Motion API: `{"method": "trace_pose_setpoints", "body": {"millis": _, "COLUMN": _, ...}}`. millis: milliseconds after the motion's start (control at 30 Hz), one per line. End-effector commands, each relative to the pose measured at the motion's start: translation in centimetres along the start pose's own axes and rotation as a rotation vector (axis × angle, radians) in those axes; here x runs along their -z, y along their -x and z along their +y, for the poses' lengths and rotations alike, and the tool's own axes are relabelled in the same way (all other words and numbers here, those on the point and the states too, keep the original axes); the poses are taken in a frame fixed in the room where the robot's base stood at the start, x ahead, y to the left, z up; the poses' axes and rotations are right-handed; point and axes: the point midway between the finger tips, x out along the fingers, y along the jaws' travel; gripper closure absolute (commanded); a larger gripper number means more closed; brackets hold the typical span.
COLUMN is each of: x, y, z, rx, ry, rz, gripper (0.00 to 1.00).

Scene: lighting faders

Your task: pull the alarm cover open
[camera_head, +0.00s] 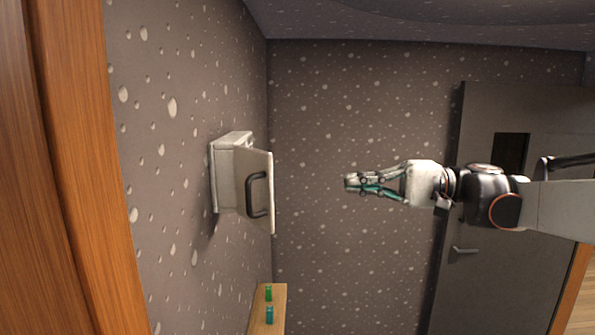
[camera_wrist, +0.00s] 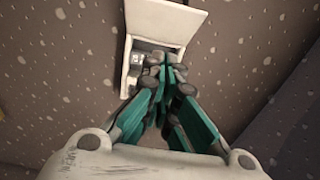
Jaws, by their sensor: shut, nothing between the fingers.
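The alarm box (camera_head: 232,143) is a pale unit on the wall at the left in the head view. Its cover (camera_head: 262,165) stands swung out from the box, with a dark handle (camera_head: 250,195) on its outer face. In the wrist view the cover (camera_wrist: 168,22) stands open at the top and the inside of the box (camera_wrist: 131,80) shows, with a small grey part in it, partly hidden by my fingers. My gripper (camera_head: 350,182) is shut and empty, to the right of the cover and apart from it. Its fingertips (camera_wrist: 170,72) overlap the box in the wrist view.
A wooden shelf (camera_head: 262,298) with a green and a teal small object stands below the box. A wooden post (camera_head: 75,170) fills the left edge. A grey door (camera_head: 480,270) with a handle is behind my arm. The space between gripper and cover is clear.

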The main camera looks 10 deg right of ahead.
Motion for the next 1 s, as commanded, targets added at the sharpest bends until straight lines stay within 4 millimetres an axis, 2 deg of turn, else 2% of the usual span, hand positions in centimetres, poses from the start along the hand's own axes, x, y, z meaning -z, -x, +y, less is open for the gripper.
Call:
{"method": "trace_pose_setpoints", "body": {"millis": 167, "x": -0.1, "y": -1.6, "z": -0.1, "rx": 0.003, "ry": 0.0, "rz": -0.007, "gripper": 1.0}}
{"method": "trace_pose_setpoints", "body": {"millis": 600, "x": -0.2, "y": -10.0, "z": -0.2, "rx": 0.002, "ry": 0.001, "rz": -0.006, "gripper": 1.0}}
{"method": "trace_pose_setpoints", "body": {"millis": 800, "x": -2.1, "y": -11.9, "z": -0.2, "rx": 0.002, "ry": 0.001, "rz": -0.005, "gripper": 1.0}}
{"method": "trace_pose_setpoints", "body": {"millis": 1000, "x": -2.9, "y": -12.7, "z": -0.1, "rx": 0.002, "ry": 0.001, "rz": -0.003, "gripper": 1.0}}
